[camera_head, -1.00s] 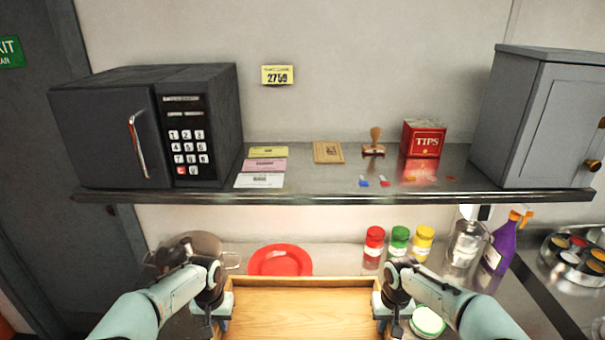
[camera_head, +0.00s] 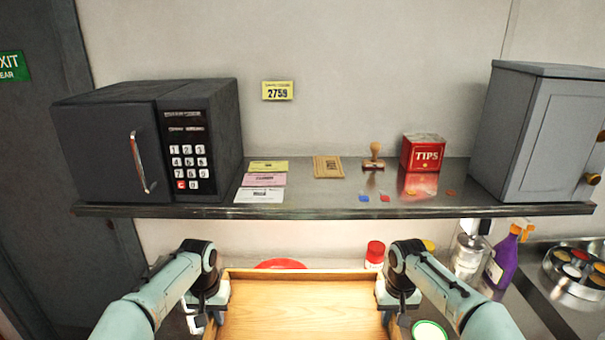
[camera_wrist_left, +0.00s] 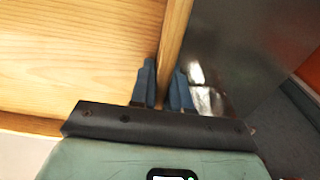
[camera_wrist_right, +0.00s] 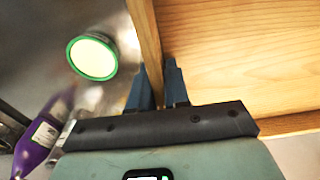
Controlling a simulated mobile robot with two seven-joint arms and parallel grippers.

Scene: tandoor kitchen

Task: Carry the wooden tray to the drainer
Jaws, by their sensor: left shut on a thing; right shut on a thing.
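The wooden tray (camera_head: 302,308) is a pale, shallow box with raised walls, in the lower middle of the head view and close to my body. My left gripper (camera_head: 212,305) is shut on its left wall; the left wrist view shows the wall between the blue fingers (camera_wrist_left: 163,85). My right gripper (camera_head: 392,303) is shut on its right wall, and the right wrist view shows the same grip (camera_wrist_right: 157,85). The tray's floor looks empty. Its near edge is cut off in the head view. I cannot make out a drainer.
A shelf edge (camera_head: 330,211) runs across above the counter, carrying a dark safe (camera_head: 150,140), a red TIPS box (camera_head: 423,152) and a grey cabinet (camera_head: 540,130). Below stand a red plate (camera_head: 281,264), a red-lidded jar (camera_head: 375,252), a purple spray bottle (camera_head: 503,258) and a round spice tin (camera_head: 577,292).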

